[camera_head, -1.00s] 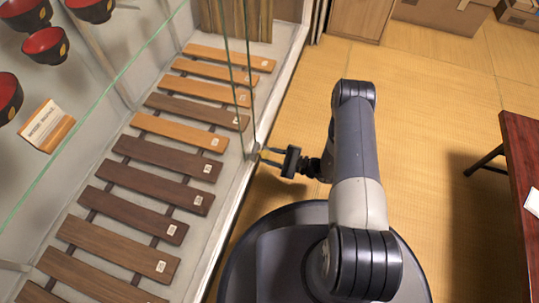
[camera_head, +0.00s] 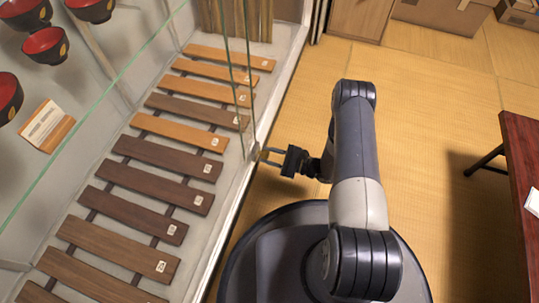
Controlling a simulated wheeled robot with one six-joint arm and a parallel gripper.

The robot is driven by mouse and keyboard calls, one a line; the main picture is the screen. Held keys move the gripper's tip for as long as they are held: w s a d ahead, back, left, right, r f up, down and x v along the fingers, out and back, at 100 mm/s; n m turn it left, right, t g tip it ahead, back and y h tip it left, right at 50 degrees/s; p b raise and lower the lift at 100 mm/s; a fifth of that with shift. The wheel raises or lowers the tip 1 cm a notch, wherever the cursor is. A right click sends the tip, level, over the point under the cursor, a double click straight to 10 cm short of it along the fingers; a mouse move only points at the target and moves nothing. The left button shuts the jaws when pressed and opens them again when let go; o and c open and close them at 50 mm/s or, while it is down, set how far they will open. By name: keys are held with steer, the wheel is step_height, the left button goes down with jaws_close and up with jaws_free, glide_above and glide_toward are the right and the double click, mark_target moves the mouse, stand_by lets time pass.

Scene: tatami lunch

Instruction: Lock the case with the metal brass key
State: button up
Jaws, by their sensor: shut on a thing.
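The glass display case (camera_head: 240,195) fills the left of the view, with wooden slats and several red-and-black bowls inside. My gripper (camera_head: 267,157) is at the case's front edge, beside the low end of the glass door edges. Its jaws are shut on a small brass-coloured thing, the brass key (camera_head: 262,155), of which only a speck shows between the fingertips. The key's tip is at or very near the case's edge. I cannot tell whether it sits in a lock; the lock itself is too small to make out.
A dark red table (camera_head: 522,170) stands at the right. A wooden cabinet (camera_head: 357,18) and cardboard boxes (camera_head: 440,15) stand at the back. The tatami floor (camera_head: 430,100) between them is clear.

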steer(key=shift+m, duration=2.2)
steer(key=o, duration=1)
steer(key=p+v, duration=0.3)
steer(key=v, duration=0.7)
steer(key=shift+s+d, duration=0.15)
steer(key=shift+d, duration=0.25)
steer(key=shift+a, duration=0.1)
